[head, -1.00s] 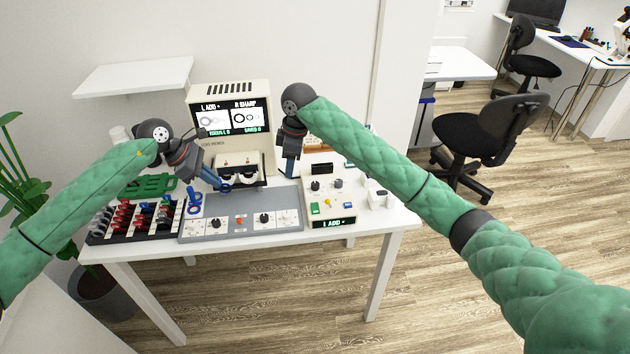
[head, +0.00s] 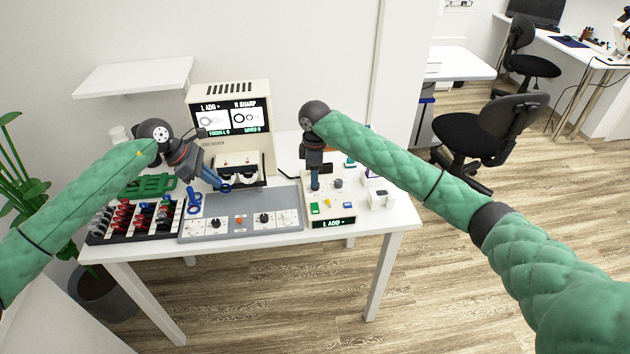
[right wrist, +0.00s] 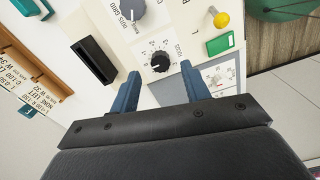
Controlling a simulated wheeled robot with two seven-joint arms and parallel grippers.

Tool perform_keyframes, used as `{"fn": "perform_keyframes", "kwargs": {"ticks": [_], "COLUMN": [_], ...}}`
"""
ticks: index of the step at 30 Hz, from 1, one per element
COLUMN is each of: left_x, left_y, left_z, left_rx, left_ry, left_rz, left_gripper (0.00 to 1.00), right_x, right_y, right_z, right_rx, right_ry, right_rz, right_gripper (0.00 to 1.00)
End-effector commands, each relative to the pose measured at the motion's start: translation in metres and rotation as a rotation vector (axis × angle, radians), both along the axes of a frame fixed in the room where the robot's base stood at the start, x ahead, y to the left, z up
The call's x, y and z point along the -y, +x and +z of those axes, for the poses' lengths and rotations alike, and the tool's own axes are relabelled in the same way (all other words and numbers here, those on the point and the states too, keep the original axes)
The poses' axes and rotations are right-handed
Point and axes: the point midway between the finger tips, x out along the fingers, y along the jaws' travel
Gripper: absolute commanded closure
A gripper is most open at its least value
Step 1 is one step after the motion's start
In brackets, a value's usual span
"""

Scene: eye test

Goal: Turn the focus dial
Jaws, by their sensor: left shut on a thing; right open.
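The cream control box (head: 343,212) stands on the right half of the table, its front display lit. In the right wrist view a black dial (right wrist: 160,62) with a white pointer and number scale sits on it; I take it as the focus dial, its label being hard to read. My right gripper (head: 316,188) is open, pointing down over that dial; in the right wrist view its blue fingertips (right wrist: 160,71) are either side of the dial. I cannot tell whether they touch. My left gripper (head: 220,184) is shut on a blue ring-shaped piece (head: 226,188) before the viewer.
A grey dial (right wrist: 130,10), yellow knob (right wrist: 222,20), green button (right wrist: 219,45) and black slot (right wrist: 94,60) surround the dial. The cream viewer (head: 231,94) stands behind. A grey panel (head: 245,203) and a rack (head: 97,238) of red-handled pieces lie left.

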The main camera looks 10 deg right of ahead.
Motion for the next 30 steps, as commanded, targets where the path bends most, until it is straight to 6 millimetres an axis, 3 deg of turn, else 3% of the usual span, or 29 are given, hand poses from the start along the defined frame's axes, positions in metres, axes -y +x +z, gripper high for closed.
{"fn": "perform_keyframes", "kwargs": {"ticks": [7,19,26,30], "left_x": [0.000,0.000,0.000,0.000], "left_y": [0.000,0.000,0.000,0.000], "left_z": [0.000,0.000,0.000,0.000], "left_rx": [0.000,0.000,0.000,0.000], "left_ry": [0.000,0.000,0.000,0.000], "left_rz": [0.000,0.000,0.000,0.000], "left_gripper": [1.00,1.00,1.00,1.00], "right_x": [0.000,0.000,0.000,0.000], "right_y": [0.000,0.000,0.000,0.000], "right_z": [-0.028,-0.033,-0.033,-0.033], "right_rx": [-0.001,0.000,0.000,0.001], "right_ry": [0.000,0.001,0.001,0.001], "right_rz": [0.000,0.000,0.000,-0.002], "right_gripper": [0.53,0.53,0.98,0.98]}}
